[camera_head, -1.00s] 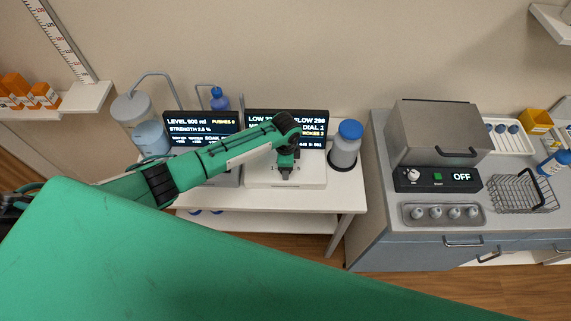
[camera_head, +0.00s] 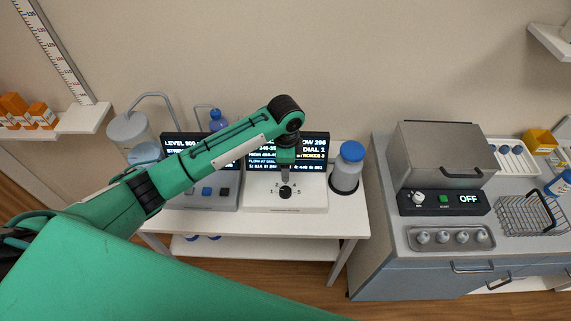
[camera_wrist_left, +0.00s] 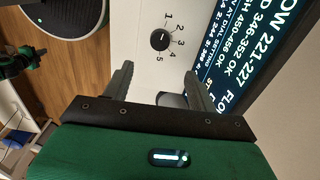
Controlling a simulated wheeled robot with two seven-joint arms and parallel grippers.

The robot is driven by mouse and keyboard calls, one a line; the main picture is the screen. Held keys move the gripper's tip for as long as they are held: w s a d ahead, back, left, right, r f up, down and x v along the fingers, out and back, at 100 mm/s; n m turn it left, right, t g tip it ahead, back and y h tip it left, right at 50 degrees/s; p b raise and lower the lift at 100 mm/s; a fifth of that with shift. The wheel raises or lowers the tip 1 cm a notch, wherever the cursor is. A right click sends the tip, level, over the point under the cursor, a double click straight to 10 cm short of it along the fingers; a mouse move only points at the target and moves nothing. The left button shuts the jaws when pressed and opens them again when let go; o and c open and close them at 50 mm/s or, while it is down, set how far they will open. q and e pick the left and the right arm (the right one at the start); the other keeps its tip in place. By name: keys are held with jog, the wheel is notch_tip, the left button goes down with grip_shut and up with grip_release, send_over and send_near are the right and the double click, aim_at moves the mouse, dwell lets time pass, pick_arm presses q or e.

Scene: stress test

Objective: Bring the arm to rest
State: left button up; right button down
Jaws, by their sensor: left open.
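My left arm reaches in from the left in the head view and bends down over the white dial panel (camera_head: 312,202). My left gripper (camera_head: 285,172) is above the black dial (camera_head: 286,192) and apart from it. In the left wrist view the gripper (camera_wrist_left: 158,76) has its two fingers spread with nothing between them. The dial (camera_wrist_left: 160,40), ringed by numbers 1 to 5, shows beyond the fingertips. My right gripper is in neither view.
A display (camera_head: 314,152) stands behind the dial, partly hidden by my arm. A blue-capped bottle (camera_head: 346,172) stands right of it. Further right are a grey oven (camera_head: 443,150), a tray (camera_head: 450,238) and a wire basket (camera_head: 530,216). Shelving (camera_head: 60,122) is at the left.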

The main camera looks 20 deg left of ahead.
pick_arm(q)
jog(key=shift+r, duration=0.55)
